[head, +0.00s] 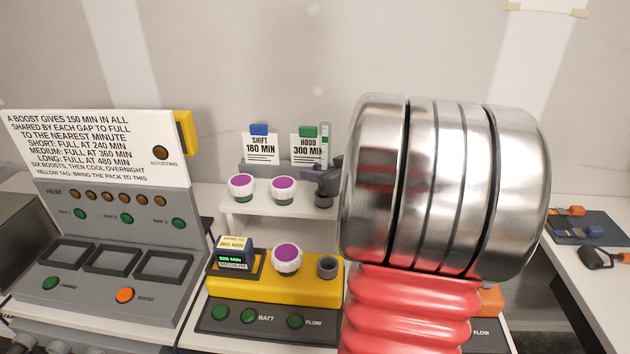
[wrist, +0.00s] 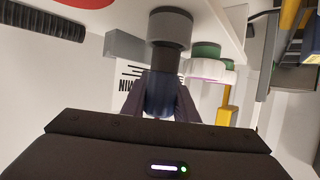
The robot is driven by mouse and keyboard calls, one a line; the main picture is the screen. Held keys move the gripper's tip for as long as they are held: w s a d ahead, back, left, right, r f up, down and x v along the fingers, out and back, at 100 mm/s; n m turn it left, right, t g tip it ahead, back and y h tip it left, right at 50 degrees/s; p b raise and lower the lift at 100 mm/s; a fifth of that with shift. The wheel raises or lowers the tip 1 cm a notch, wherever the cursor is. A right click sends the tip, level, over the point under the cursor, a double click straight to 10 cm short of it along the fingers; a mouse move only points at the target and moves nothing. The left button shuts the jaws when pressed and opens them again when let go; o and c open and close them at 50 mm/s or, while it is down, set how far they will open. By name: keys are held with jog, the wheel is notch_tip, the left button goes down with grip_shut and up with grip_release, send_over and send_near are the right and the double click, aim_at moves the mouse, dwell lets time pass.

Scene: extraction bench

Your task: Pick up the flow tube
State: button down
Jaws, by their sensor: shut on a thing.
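The flow tube (head: 325,140) is a slim, clear upright tube with green marks, on the small white shelf in the head view. My gripper (head: 331,172) reaches it from the right, with its fingers shut around its lower part. A grey round holder (head: 326,199) sits just below the fingers. In the wrist view, my gripper (wrist: 158,100) has its two dark fingers on either side of a dark bluish piece, in line with the grey holder (wrist: 170,28). I cannot tell whether the tube's lower end is still in the holder.
Two white caps with purple tops (head: 242,186) stand left on the white shelf (head: 235,208). Behind are the SHIFT card (head: 261,150) and HOOD card (head: 306,149). A yellow block (head: 270,290) with an empty grey socket (head: 327,266) is below. A charging panel (head: 110,255) stands left.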

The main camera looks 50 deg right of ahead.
aim_at(325, 161)
notch_tip(325, 161, up, 7)
jog(key=shift+r, duration=0.15)
jog(key=shift+s, duration=0.1)
dwell(0.7)
